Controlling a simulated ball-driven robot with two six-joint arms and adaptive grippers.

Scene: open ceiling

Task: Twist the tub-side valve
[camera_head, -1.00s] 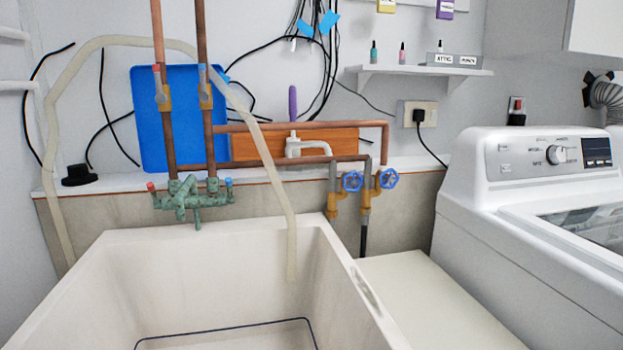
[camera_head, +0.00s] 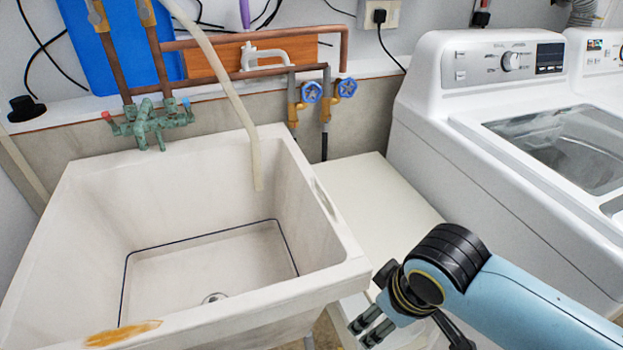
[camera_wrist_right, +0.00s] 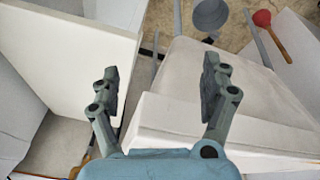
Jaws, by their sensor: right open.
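Two valves with blue handwheels sit on the pipes behind the tub's right rear corner. The tub-side valve (camera_head: 312,92) is the left one, closer to the tub (camera_head: 337,262). The other valve (camera_head: 347,87) is just to its right. My right gripper (camera_head: 372,327) is low at the front, by the tub's right front corner, well away from both valves. In the right wrist view my right gripper (camera_wrist_right: 160,70) has its fingers wide apart with nothing held. No valve shows in that view. My left gripper is out of view.
A white washing machine (camera_head: 425,155) stands at the right. A low pale surface (camera_head: 375,195) lies between tub and washer, below the valves. A pale hose (camera_head: 235,95) hangs into the tub. Copper pipes (camera_head: 335,50) run above the valves. A red plunger (camera_wrist_right: 262,18) shows in the wrist view.

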